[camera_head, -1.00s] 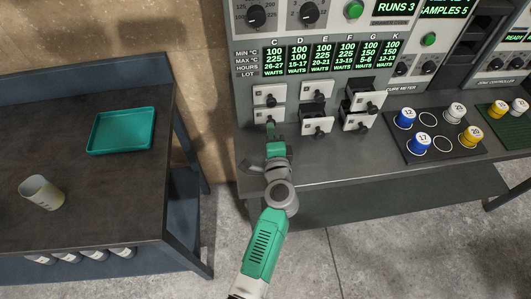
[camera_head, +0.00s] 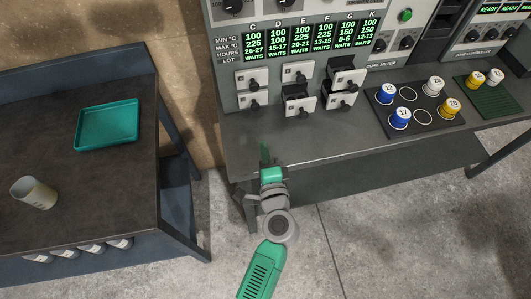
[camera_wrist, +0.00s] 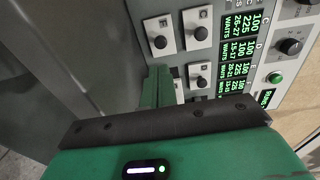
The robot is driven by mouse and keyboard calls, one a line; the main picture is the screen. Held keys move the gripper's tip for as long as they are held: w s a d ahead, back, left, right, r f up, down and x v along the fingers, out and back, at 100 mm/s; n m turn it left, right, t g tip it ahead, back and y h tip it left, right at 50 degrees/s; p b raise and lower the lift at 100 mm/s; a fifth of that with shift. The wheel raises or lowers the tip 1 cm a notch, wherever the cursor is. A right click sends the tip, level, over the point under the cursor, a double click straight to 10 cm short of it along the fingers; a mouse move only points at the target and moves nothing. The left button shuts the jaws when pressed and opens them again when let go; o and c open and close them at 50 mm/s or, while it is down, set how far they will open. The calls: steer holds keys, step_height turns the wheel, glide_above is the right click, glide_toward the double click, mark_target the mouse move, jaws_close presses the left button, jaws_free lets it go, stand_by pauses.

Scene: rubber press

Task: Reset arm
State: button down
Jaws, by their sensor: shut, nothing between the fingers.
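My gripper (camera_head: 264,155) is in the head view at the end of my green and grey arm, over the front left part of the metal bench (camera_head: 240,158). Its green fingers are together and empty. It is below and apart from the white drawer fronts of the cure meter. The lower left drawer (camera_head: 247,101) and upper left drawer (camera_head: 246,80) look pushed in. In the wrist view, my gripper (camera_wrist: 160,72) covers part of the drawer panel.
A black mat (camera_head: 430,123) with blue, white and yellow-marked cups lies on the bench to the right, beside a green mat (camera_head: 490,101). A dark table (camera_head: 80,185) at left carries a teal tray (camera_head: 108,123) and a beige cup (camera_head: 36,192). A floor gap separates table and bench.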

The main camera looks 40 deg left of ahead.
steer(key=shift+v, duration=0.95)
steer(key=w+d+r+n+t+h, duration=0.1)
steer(key=w+d+r+n+t, duration=0.15)
steer(key=r, duration=0.75)
steer(key=w+d+r+n+t+h, duration=0.1)
steer(key=d+r+n+t, duration=0.2)
steer(key=r, duration=0.8)
steer(key=w+d+r+n+t+h, duration=0.1)
steer(key=d+r+n+h, duration=0.3)
steer(key=r, duration=0.6)
steer(key=s+d+r+t+h+p, duration=0.15)
steer(key=s+d+r, duration=0.25)
steer(key=r, duration=0.4)
steer(key=s+d+r+m+t+h, duration=0.1)
steer(key=s+d+r+t+h, duration=0.3)
steer(key=r, duration=0.4)
steer(key=s+d+r+t+h+p, duration=0.1)
steer(key=s+d+r+t+h, duration=0.1)
steer(key=s+d+r, duration=0.45)
steer(key=w+r+p, duration=0.1)
steer(key=r+p, duration=1.3)
steer(key=w+a+r+p, duration=0.1)
steer(key=w+r+p, duration=0.1)
steer(key=r+p, duration=1.1)
steer(key=shift+w+a+r+g+y+p, duration=0.3)
steer(key=shift+r+y+p, duration=0.15)
steer(key=shift+r, duration=0.25)
